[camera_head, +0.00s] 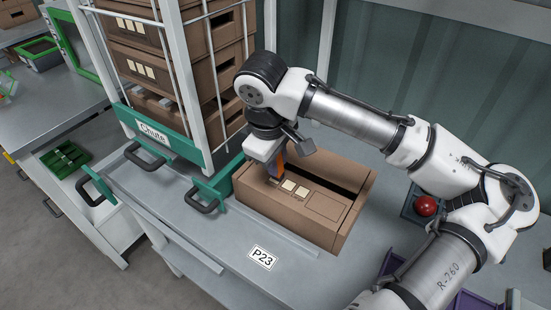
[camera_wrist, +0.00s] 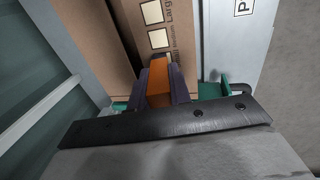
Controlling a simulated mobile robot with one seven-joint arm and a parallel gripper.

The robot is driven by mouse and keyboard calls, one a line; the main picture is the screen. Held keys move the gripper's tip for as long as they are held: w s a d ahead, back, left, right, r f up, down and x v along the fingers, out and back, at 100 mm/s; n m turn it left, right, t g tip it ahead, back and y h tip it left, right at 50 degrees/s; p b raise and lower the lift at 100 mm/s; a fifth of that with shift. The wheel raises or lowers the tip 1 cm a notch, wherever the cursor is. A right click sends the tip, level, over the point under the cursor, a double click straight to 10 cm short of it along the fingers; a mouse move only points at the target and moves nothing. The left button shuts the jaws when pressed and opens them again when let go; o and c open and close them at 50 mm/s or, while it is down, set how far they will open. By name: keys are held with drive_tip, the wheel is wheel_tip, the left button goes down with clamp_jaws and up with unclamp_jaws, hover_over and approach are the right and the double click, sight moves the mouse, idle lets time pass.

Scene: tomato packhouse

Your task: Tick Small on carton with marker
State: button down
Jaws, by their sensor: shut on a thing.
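The brown carton (camera_head: 325,234) lies on the grey bench, below my gripper. Its upper face bears cream tick boxes; two show in the head view (camera_head: 288,186) (camera_head: 302,192). In the wrist view the carton (camera_wrist: 181,35) shows two cream boxes beside printed words. "Large" is readable; the word nearest my gripper is partly cut off. My gripper (camera_head: 276,170) is over the carton's left part, shut on an orange marker (camera_wrist: 160,77), which also shows in the head view (camera_head: 283,154). The dark fingers (camera_wrist: 160,85) flank it.
A chute rack (camera_head: 172,143) with stacked brown cartons stands left of the carton, with green brackets and dark handles (camera_head: 203,202) close by. A red button (camera_head: 426,206) is to the right. A P23 label (camera_head: 262,256) lies on clear bench in front.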

drive_tip(key=shift+s+a, duration=0.1)
drive_tip(key=shift+a, duration=0.45)
drive_tip(key=shift+d, duration=0.25)
drive_tip(key=shift+r, duration=0.1)
wheel_tip(320, 180, up, 6)
drive_tip(key=p, duration=0.5)
drive_tip(key=shift+p, duration=0.4)
idle(0.5)
